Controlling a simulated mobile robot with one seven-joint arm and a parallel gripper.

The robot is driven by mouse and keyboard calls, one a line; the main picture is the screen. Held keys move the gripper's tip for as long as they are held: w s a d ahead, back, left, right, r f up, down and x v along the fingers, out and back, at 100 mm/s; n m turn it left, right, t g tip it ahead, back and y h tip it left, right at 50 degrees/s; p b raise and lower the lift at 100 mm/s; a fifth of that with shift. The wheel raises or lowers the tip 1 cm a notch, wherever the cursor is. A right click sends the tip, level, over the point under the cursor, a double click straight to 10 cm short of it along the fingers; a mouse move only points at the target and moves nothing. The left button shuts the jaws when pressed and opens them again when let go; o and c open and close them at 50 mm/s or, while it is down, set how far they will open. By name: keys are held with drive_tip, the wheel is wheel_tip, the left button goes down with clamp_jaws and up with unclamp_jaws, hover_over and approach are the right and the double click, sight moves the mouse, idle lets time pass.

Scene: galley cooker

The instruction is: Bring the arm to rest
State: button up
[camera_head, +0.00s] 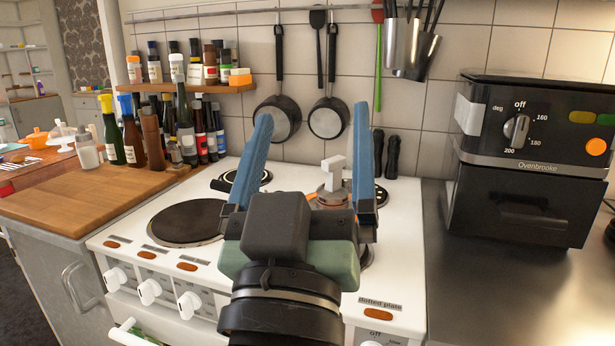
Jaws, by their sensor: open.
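My gripper (312,150) is in the middle of the view, seen from behind. Its two long blue fingers stand wide apart and point away from me over the white cooker (135,243). It is open, and I see nothing held between the fingers. Beyond and between the fingers, a white handle-like piece (333,176) stands over an orange and metal object on a back part of the hob. My gripper hides part of that object and the middle of the hob. I cannot tell how far apart they are.
A dark hotplate (187,222) lies left of my gripper. A black oven-like appliance (525,160) stands on the right counter. Bottles (132,130) crowd the wooden worktop (70,205) at left. Two pans (328,117) hang on the tiled wall behind. The right counter's front (500,300) is clear.

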drive_tip(key=s+r+t+y+p, duration=0.3)
drive_tip(key=s+r, duration=0.4)
drive_tip(key=r, duration=0.6)
wheel_tip(320, 180, up, 20)
drive_tip(key=p, duration=2)
drive_tip(key=shift+w+m, duration=0.25)
drive_tip(key=shift+m, duration=0.15)
drive_tip(key=shift+a+f, duration=0.1)
